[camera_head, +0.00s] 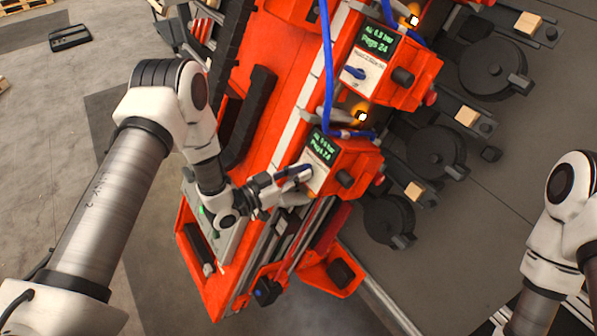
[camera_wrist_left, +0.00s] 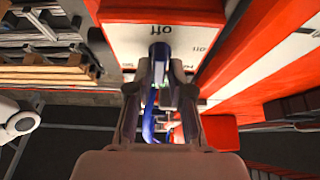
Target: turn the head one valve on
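The nearest orange head box (camera_head: 343,160) carries a dark display (camera_head: 322,148) with green text. Its air figure is too small to read surely; "Pegs 24" shows below. Its white valve plate is largely covered by my left gripper (camera_head: 303,175) in the head view. In the left wrist view, the blue valve handle (camera_wrist_left: 158,58) stands between the fingertips of my left gripper (camera_wrist_left: 161,75), which look closed in on it. The word "off" shows upside down on the plate (camera_wrist_left: 180,36) just beyond the handle. My right gripper is out of view; only my right arm shows.
A second head box (camera_head: 395,85) with its own blue valve handle (camera_head: 354,72) stands farther up the orange gantry. Lit amber lamps (camera_head: 361,116) and blue hoses (camera_head: 328,70) are near the boxes. Black round units (camera_head: 388,220) and wooden blocks (camera_head: 414,190) lie to the right.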

